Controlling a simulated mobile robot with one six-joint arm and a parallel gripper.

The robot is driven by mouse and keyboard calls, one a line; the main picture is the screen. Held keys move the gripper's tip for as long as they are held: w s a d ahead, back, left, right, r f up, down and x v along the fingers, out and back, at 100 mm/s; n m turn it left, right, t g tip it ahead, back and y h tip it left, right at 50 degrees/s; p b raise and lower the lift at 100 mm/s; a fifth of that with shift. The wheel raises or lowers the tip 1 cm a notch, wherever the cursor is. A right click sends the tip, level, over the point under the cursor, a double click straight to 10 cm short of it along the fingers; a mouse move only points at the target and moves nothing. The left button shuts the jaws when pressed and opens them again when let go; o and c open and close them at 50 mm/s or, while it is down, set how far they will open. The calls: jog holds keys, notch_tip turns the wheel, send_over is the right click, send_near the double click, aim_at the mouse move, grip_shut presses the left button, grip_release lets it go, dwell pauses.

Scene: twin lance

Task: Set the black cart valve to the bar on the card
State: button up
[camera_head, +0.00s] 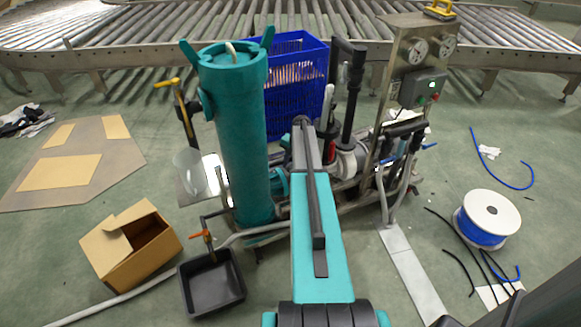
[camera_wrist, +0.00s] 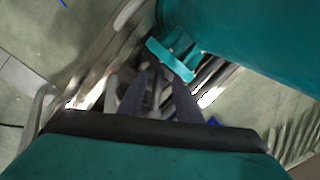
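The cart (camera_head: 345,190) stands in the middle of the head view, with a tall teal filter housing (camera_head: 235,130) on its left. A tall black pipe with an angled black top (camera_head: 352,90) rises behind my arm. A black bar (camera_head: 405,128) lies at the right below the gauge panel. I cannot tell which black part is the valve, nor its setting. No readable card shows. In the wrist view my gripper (camera_wrist: 159,82) has two dark fingers apart, with cart parts beyond and nothing clearly held. In the head view my arm hides part of the cart's middle.
A gauge panel (camera_head: 408,65) stands at the right. A blue crate (camera_head: 290,95) is behind the housing. A cardboard box (camera_head: 115,258), black tray (camera_head: 212,285) and clear jug (camera_head: 188,172) are at the left. A cable spool (camera_head: 488,215) lies right. A roller conveyor (camera_head: 180,30) crosses the back.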

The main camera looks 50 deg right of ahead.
grip_shut()
jog(key=shift+s+d+n+p, duration=0.1)
jog(key=shift+n+p, duration=0.2)
jog(key=shift+p, duration=0.1)
jog(key=shift+r, duration=0.1)
jog(key=shift+o, duration=0.3)
grip_release()
jog(key=shift+s, duration=0.1)
notch_tip(320, 180, up, 14)
jog(key=s, duration=0.2)
jog(key=shift+s+d+f+p, duration=0.25)
jog(key=shift+d+p, duration=0.05)
jog(key=shift+p, duration=0.15)
